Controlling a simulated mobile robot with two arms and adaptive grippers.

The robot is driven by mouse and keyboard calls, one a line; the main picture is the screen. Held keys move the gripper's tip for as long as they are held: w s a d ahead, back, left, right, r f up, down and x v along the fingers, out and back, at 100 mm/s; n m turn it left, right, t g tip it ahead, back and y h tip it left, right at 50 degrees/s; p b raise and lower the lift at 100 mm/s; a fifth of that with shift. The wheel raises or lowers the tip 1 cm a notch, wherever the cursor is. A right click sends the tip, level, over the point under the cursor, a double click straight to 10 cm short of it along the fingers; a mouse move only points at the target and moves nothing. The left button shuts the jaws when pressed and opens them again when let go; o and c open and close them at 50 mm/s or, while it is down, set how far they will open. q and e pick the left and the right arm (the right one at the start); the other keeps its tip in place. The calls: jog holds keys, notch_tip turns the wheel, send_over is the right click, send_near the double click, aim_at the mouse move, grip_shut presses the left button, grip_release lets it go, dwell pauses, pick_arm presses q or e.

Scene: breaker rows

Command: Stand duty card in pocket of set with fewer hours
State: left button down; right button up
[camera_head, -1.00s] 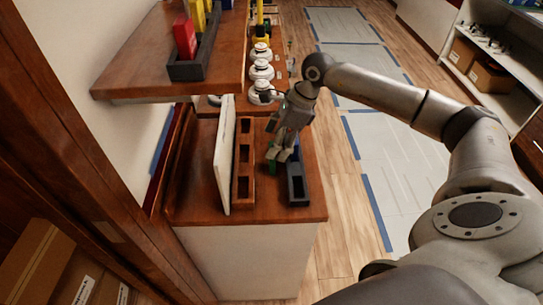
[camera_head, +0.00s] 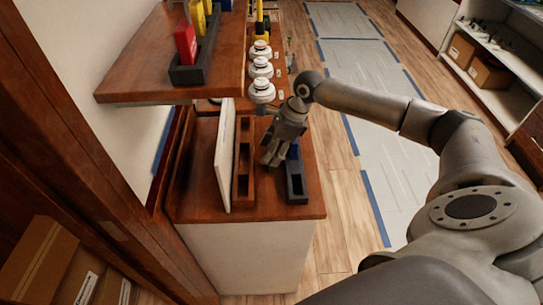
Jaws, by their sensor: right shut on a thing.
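My right gripper (camera_head: 268,161) points down over the lower wooden counter, between a brown pocketed holder (camera_head: 242,180) and a dark grey pocketed holder (camera_head: 297,190). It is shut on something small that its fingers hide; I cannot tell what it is. A blue piece (camera_head: 293,152) stands at the far end of the dark holder, partly behind the gripper. The near pockets of both holders look empty. I cannot make out a duty card or any hours marking. My left gripper is not in view.
A white upright panel (camera_head: 224,155) stands left of the brown holder. An upper shelf (camera_head: 150,80) overhangs at left, with a dark rack (camera_head: 190,74) of red and yellow pieces. White round devices (camera_head: 262,90) stand behind the gripper. Floor is clear at right.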

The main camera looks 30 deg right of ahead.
jog(key=shift+r, duration=0.1)
jog(key=shift+r+b, duration=0.45)
notch_tip(320, 180, up, 2)
jog(key=shift+s+a+r+b, duration=0.1)
jog(key=shift+s+r+b, duration=0.1)
jog(key=shift+b, duration=0.35)
jog(key=s+a+r+b, duration=0.4)
jog(key=s+a+r, duration=0.3)
jog(key=s+r, duration=0.2)
jog(key=shift+s+a+r, duration=0.25)
jog(key=shift+s+r, duration=0.05)
jog(key=shift+s, duration=0.85)
